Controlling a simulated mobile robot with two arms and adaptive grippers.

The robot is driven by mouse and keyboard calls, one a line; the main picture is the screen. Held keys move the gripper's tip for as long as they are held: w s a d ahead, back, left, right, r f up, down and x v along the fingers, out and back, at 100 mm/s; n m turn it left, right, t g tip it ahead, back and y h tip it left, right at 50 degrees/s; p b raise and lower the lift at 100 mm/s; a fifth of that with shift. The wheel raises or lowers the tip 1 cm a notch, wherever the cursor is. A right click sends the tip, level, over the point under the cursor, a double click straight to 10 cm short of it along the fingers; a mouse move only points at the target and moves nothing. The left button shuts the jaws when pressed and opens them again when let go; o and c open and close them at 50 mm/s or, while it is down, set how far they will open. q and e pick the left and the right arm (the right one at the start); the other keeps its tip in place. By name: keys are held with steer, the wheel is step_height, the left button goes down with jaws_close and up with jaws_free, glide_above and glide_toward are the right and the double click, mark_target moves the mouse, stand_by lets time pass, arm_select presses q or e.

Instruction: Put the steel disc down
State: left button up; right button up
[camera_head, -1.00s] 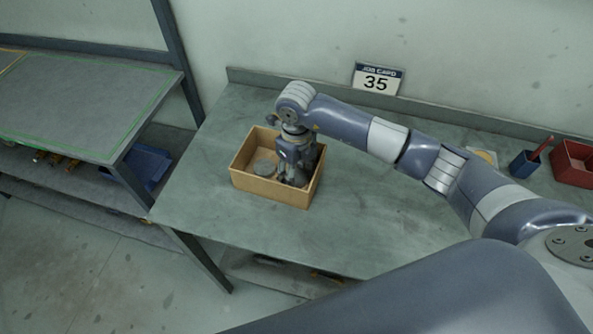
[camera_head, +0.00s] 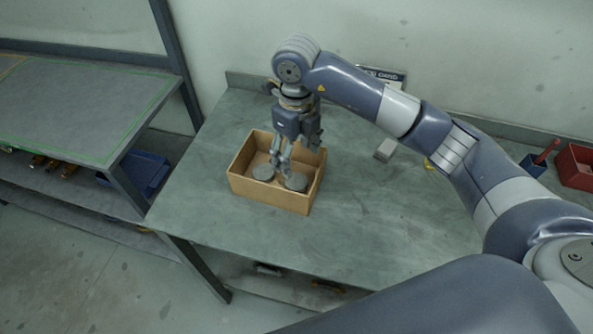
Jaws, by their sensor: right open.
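Two grey discs lie flat in the open cardboard-brown box on the table: one disc (camera_head: 263,173) to the left and another disc (camera_head: 297,182) to the right, close to my fingers. I cannot tell from looks alone which is the steel disc. My right gripper (camera_head: 281,169) points down above the box, its fingers open, with nothing held between them. The fingertips hide a little of the space between the discs. The box (camera_head: 268,194) stands on the grey-green table (camera_head: 210,200). My left gripper is out of view.
A job card sign (camera_head: 384,76) stands at the table's back, partly behind my arm. A small grey block (camera_head: 385,150), a blue cup (camera_head: 532,165) and a red bin (camera_head: 577,165) are to the right. A shelf unit (camera_head: 85,110) is at left.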

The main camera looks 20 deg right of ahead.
steer(key=shift+r, duration=1.5)
